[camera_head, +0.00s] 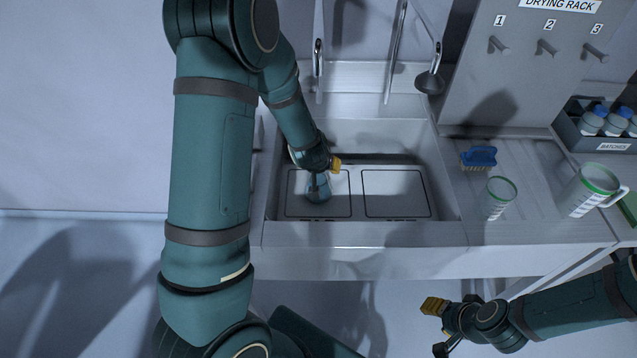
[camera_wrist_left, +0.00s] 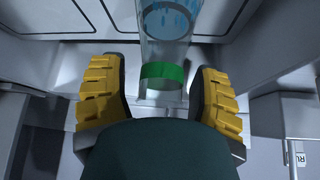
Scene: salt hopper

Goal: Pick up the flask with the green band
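The clear glass flask (camera_head: 317,190) stands in the left part of the sink, partly hidden under my left arm. In the left wrist view, the flask (camera_wrist_left: 165,40) has a green band (camera_wrist_left: 162,72) around its neck, with bluish contents or marks farther along. My left gripper (camera_head: 324,164) is over the flask. In the wrist view, its yellow-padded fingers (camera_wrist_left: 157,100) are apart, one on each side of the neck, with a visible gap on both sides. My right gripper (camera_head: 438,328) has its fingers apart and empty, in front of the counter at the lower right.
The sink (camera_head: 345,235) has two outlined floor panels; the right one (camera_head: 394,193) is empty. A tap hangs behind it. A blue brush (camera_head: 478,158), a green-rimmed beaker (camera_head: 498,198) and a jug (camera_head: 588,190) stand right, near a bottle crate (camera_head: 590,143) and the drying rack (camera_head: 540,60).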

